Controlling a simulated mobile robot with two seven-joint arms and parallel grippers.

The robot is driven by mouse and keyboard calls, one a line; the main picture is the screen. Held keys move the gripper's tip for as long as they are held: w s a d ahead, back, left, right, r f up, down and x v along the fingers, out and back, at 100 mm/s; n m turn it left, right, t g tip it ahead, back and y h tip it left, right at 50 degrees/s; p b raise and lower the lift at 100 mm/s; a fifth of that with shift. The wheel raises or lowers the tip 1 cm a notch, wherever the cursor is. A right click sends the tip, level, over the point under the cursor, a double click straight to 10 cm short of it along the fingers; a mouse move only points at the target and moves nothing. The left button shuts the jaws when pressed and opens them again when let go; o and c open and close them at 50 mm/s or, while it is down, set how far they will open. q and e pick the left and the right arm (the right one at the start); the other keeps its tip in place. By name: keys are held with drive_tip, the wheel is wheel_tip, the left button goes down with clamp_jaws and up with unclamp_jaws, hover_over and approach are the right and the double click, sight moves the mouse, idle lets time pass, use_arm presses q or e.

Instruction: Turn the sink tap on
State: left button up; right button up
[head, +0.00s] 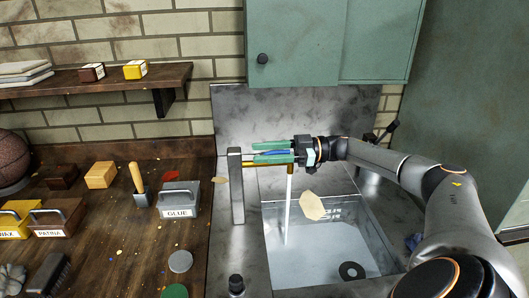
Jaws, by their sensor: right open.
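The sink tap is a grey upright post (237,190) at the left of the sink, with a brass spout (290,168) reaching right. A thin whitish stream (287,215) runs from the spout end down into the metal sink basin (320,270). My right gripper (254,152) comes in from the right just above the spout, its two green fingers pointing left and apart. A blue piece (275,153), perhaps the tap's lever, shows between the fingers; I cannot tell whether they touch it. My left gripper is not in view.
A tan flake-like piece (312,206) and a dark ring (352,271) show in the basin area. A green cabinet (300,40) hangs above. The wooden bench (120,255) at left holds a glue box (178,200) and several blocks. A dark lever (388,130) stands behind my right arm.

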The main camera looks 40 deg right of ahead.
drive_tip(key=b+v, duration=0.3)
drive_tip(key=v, duration=0.9)
drive_tip(key=shift+s+d, duration=0.15)
drive_tip(key=shift+d, duration=0.05)
